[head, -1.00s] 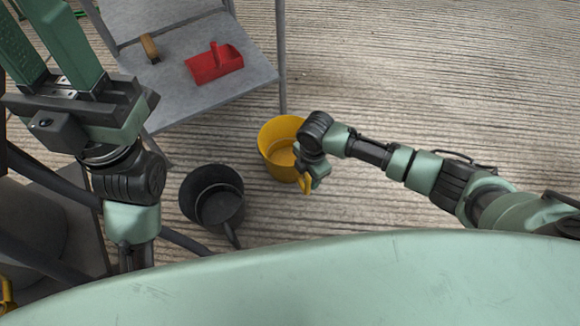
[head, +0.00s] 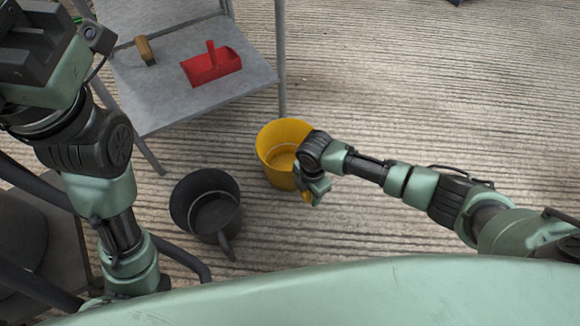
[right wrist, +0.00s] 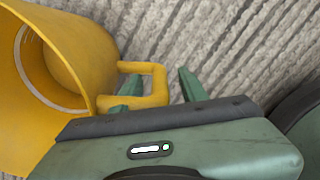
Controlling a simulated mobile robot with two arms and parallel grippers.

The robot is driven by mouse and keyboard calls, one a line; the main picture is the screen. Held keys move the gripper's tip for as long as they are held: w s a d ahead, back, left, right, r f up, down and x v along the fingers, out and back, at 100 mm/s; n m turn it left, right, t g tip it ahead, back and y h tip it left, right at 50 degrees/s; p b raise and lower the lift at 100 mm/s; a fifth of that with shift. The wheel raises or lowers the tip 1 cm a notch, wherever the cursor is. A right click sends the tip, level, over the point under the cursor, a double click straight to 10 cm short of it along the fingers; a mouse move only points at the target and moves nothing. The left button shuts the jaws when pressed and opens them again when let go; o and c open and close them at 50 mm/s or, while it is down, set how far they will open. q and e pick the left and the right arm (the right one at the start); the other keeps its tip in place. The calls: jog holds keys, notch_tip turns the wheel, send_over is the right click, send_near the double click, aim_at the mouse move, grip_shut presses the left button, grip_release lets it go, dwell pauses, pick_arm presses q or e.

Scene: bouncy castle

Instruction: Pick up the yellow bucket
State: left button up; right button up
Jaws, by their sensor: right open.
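The yellow bucket (head: 273,167) stands upright on the ribbed floor near the middle of the head view. Its open mouth and inside show at the left of the right wrist view (right wrist: 45,90). My right gripper (head: 313,190) is at the bucket's near right side. In the right wrist view its two green fingers (right wrist: 160,90) are apart, with the bucket's yellow side handle (right wrist: 157,82) between them; I cannot tell whether they touch it. My left gripper (head: 45,60) is at the upper left of the head view, with its fingertips out of frame.
A grey chair (head: 170,105) bears a red scoop (head: 212,66) and a wooden-handled brush (head: 145,50).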

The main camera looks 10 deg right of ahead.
grip_shut()
dwell(1.4)
